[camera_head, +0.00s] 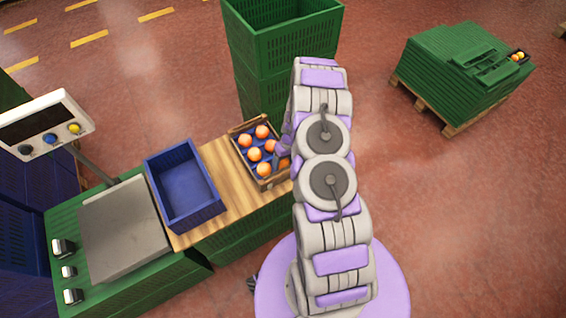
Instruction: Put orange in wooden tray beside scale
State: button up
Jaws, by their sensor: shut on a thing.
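A wooden tray (273,183) with blue dividers stands on the wooden board, at its right end. Several oranges (254,154) sit in its compartments. My gripper (281,158) is at the tray's right side, low over it and partly hidden by my own arm. It is shut on an orange (284,164) at the tray's right edge; whether that orange touches the tray bottom cannot be told. The scale (125,228) has a grey plate on green crates at the left, with a tilted display (42,125).
An empty blue crate (183,187) stands between the scale and the tray on the wooden board (231,177). Tall stacked green crates (268,60) rise just behind the tray. A pallet of green crates (462,75) stands at the back right. The floor at right is clear.

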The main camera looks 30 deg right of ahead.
jog(key=shift+w+d, duration=0.35)
jog(key=shift+w, duration=0.15)
dwell(0.6)
jog(key=o, duration=1.2)
jog(key=shift+a, duration=0.1)
jog(key=shift+o, duration=0.8)
jog(key=shift+r, duration=0.1)
jog(key=shift+a+p+v, duration=0.3)
jog(key=shift+p+v, duration=0.25)
jog(key=shift+v, duration=0.7)
jog(key=shift+a+p+v, duration=0.25)
jog(key=shift+p+v, duration=0.35)
jog(key=shift+v, duration=0.7)
jog(key=shift+a+p+v, duration=0.3)
jog(key=shift+p+v, duration=0.25)
jog(key=shift+v, duration=0.7)
jog(key=shift+r, duration=0.2)
